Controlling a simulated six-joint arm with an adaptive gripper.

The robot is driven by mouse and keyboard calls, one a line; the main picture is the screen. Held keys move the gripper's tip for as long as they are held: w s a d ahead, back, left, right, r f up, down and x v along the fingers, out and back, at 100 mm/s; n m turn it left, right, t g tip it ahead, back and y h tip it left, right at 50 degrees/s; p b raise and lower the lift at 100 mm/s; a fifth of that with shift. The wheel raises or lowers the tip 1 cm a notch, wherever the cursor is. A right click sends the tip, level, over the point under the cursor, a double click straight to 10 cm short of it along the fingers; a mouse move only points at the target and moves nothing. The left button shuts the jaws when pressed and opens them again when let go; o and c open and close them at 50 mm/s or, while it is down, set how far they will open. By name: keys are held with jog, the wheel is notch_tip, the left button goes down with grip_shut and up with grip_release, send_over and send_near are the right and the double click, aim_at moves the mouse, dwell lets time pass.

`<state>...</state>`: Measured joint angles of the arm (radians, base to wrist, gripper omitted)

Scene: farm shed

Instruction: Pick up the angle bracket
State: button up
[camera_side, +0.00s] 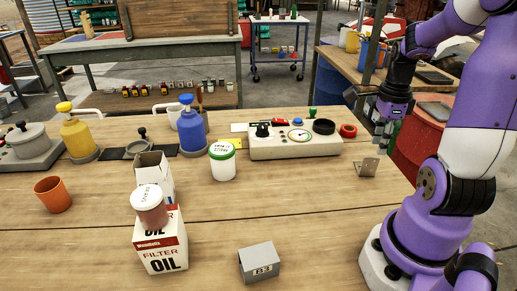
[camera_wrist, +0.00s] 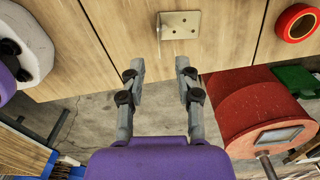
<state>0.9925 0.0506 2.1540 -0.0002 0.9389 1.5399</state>
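The angle bracket (camera_side: 368,167) is a small metal bracket standing on the wooden table near its right edge, right of the beige device. In the wrist view the bracket (camera_wrist: 179,25) shows at the top centre as a tan plate with several holes. My gripper (camera_side: 380,143) is above and slightly behind the bracket in the side view, apart from it. In the wrist view my gripper (camera_wrist: 157,68) has its two fingers spread with nothing between them. The fingertips point towards the bracket.
A red tape roll (camera_side: 348,131) lies behind the bracket. The beige device (camera_side: 295,146) stands to its left, and a grey box (camera_side: 259,262) marked B3 lies near the front. A red drum (camera_wrist: 255,105) stands beyond the table edge. The tabletop around the bracket is clear.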

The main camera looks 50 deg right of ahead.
aim_at(367, 176)
jog(key=f, duration=0.8)
jog(key=shift+w+a+f, duration=0.1)
jog(key=shift+w+a, duration=0.1)
jog(key=shift+a, duration=0.05)
grip_shut()
